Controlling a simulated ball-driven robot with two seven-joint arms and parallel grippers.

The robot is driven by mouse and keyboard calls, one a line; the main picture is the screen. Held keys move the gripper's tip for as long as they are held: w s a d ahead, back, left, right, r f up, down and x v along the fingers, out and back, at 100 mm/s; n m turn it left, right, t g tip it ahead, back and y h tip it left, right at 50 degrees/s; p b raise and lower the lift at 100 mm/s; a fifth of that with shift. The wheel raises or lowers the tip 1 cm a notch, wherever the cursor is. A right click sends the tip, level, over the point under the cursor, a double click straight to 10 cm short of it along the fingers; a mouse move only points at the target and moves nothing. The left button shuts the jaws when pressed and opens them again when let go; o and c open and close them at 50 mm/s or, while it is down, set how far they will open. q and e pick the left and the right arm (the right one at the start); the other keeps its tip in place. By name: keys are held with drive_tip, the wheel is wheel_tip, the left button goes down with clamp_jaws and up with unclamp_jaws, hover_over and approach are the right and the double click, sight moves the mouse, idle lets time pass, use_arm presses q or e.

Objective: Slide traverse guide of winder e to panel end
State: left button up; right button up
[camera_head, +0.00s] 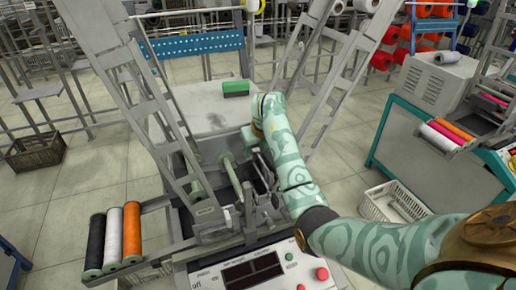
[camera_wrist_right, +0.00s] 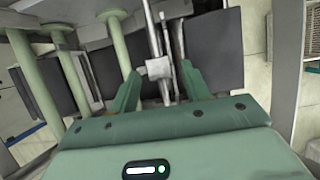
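Winder e stands in the middle of the head view, with its control panel (camera_head: 250,272) at the near end. In the right wrist view a small light-grey block, which looks like the traverse guide (camera_wrist_right: 158,68), sits on a thin rod. My right gripper (camera_wrist_right: 161,86) is open, with one green finger on each side of the block. Small gaps seem to show between the fingers and the block; contact is not clear. In the head view my right arm reaches over the winder, and the fingertips and guide are hard to make out. My left gripper is not in view.
Green rollers (camera_wrist_right: 119,44) stand left of the guide in the wrist view. Black, white and orange spools (camera_head: 132,230) sit at the winder's left. Slanted grey frames rise on both sides. A white basket (camera_head: 393,203) and another machine (camera_head: 415,150) stand to the right.

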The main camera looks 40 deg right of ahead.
drive_tip(key=p+v, duration=0.8)
drive_tip(key=v, duration=0.8)
drive_tip(key=shift+s, duration=0.2)
